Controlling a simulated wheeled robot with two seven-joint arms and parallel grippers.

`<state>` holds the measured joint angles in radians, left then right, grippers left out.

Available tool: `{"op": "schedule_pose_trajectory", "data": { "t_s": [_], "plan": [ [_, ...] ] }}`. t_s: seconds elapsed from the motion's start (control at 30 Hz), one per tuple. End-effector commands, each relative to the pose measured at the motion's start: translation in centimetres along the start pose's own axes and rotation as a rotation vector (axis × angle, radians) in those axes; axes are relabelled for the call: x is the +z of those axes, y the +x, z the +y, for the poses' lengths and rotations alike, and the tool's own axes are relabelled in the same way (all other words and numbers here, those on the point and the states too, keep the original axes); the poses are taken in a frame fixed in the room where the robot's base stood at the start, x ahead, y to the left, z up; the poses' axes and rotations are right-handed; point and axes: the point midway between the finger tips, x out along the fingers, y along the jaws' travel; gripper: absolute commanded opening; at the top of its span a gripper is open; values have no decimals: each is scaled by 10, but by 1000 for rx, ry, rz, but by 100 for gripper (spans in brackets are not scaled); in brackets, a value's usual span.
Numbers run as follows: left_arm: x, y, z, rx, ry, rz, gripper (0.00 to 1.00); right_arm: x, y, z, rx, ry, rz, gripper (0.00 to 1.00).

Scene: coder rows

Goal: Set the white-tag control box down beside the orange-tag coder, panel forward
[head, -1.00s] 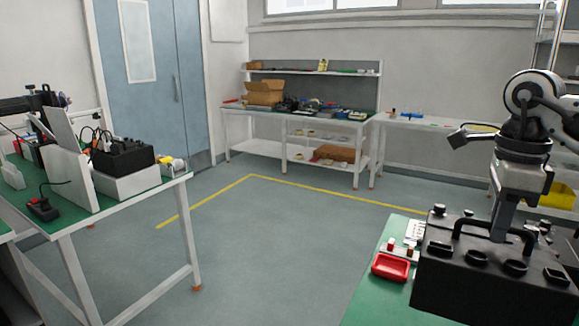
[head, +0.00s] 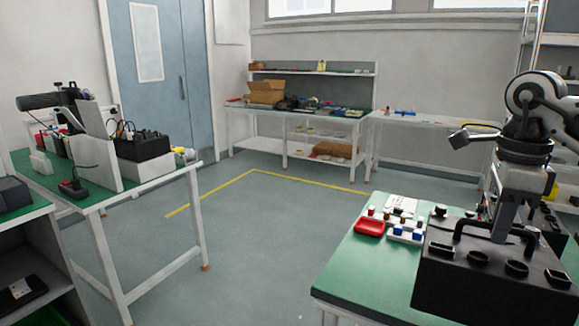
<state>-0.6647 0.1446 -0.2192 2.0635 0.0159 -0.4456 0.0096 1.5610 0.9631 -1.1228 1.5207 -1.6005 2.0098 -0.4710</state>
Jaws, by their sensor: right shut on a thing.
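My right gripper (head: 502,232) is shut on the handle of a black control box (head: 492,287) with dark knobs on its top. The box hangs level in front of the green-topped table at the right and hides part of it. No white tag shows on the faces I see. On the left table stands a machine with a dark cylindrical head (head: 40,101) and pale upright plates, perhaps a coder. No orange tag can be made out. My left gripper is not in view.
The right table's green top (head: 345,262) has a red tray (head: 370,228), small coloured-cap bottles (head: 405,234) and another dark box (head: 546,222) behind the held one. The left table (head: 150,184) carries a black box (head: 142,147) on a white block. The floor between is clear.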

Motion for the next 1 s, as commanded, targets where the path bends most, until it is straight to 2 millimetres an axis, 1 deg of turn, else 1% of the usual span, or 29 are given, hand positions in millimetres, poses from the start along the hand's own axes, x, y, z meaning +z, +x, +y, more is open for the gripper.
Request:
{"op": "schedule_pose_trajectory", "data": {
  "t_s": [0.03,0.1,0.37,0.53,0.77,0.87,1.0],
  "plan": [
    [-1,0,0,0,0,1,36,1,-4,0,-7,0,-8,0],
    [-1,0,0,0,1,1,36,1,-4,0,-7,-3,-8,0],
    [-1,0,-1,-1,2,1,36,6,6,8,-7,-124,-6,0],
    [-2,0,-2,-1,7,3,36,11,16,17,-7,-254,-7,0],
    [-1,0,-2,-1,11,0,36,22,38,35,-6,-517,-5,0],
    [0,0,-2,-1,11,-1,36,28,49,44,-5,-659,-3,0],
    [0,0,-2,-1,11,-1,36,38,69,61,-5,-900,-3,0]
  ]
}}
